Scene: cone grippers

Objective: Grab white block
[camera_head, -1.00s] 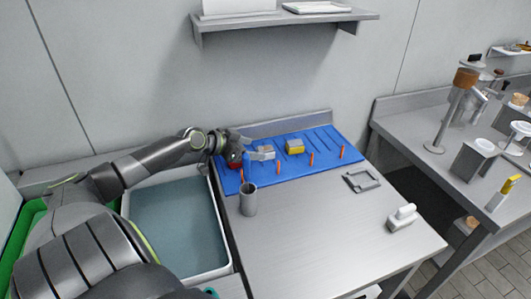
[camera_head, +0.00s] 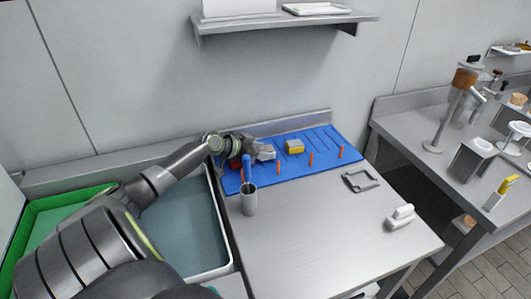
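A small pale block (camera_head: 267,152) lies on the blue mat (camera_head: 325,143) at the back of the table. It looks greyish white, and my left gripper (camera_head: 261,151) is right at its left side, partly covering it. The fingers are small and blend with the block, so I cannot tell whether they touch it or are closed. A yellow and grey block (camera_head: 295,146) lies to the right on the same mat. A white handled object (camera_head: 401,217) lies on the bare table at the right. My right gripper is not in view.
Several orange pegs (camera_head: 311,158) stand along the mat's front. A grey frame (camera_head: 360,180) lies at the right. The table's middle is clear.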

